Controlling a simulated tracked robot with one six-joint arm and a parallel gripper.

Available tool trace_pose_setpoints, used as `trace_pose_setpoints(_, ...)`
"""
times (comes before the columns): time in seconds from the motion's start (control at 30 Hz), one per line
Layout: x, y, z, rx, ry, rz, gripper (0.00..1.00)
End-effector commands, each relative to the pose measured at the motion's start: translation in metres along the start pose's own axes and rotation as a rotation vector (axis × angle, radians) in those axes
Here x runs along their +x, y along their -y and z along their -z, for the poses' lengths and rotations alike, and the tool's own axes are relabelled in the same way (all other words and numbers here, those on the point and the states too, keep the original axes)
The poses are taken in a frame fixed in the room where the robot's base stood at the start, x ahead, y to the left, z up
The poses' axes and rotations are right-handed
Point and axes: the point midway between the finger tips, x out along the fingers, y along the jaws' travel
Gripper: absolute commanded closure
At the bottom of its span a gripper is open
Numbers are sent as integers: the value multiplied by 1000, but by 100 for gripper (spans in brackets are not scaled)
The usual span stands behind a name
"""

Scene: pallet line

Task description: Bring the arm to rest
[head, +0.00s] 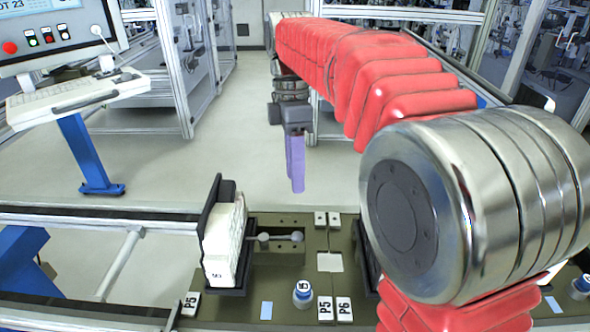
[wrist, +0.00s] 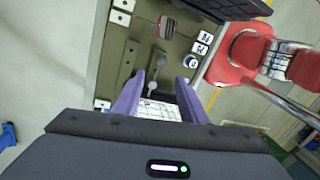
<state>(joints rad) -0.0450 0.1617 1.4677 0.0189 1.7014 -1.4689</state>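My arm reaches forward in the head view, with a red ribbed sleeve and large metal joints at the right. My gripper (head: 297,186) hangs from its far end, purple fingers pointing down, above and beyond the pallet. In the wrist view, the fingers of my gripper (wrist: 160,90) stand apart with nothing held between them. A white part (wrist: 158,110) shows beyond and between the fingers, lower down. In the head view, a white part (head: 222,250) stands upright in a dark holder on the olive pallet (head: 277,222), apart from my gripper.
A control panel with a keyboard shelf (head: 75,100) stands at the left on a blue post (head: 88,155). Conveyor rails (head: 100,220) run at the lower left. Framed enclosures (head: 165,70) stand behind. Clear floor (head: 235,160) lies around my gripper's far side.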

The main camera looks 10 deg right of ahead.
Motion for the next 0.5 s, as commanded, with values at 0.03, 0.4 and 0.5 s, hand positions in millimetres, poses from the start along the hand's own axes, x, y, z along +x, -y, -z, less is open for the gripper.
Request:
trace_pose_setpoints(0.03,0,0,0,0,0,0,61)
trace_pose_setpoints(0.4,0,-4,0,78,-2,-16,61)
trace_pose_setpoints(0.5,2,-13,1,180,-9,-49,61)
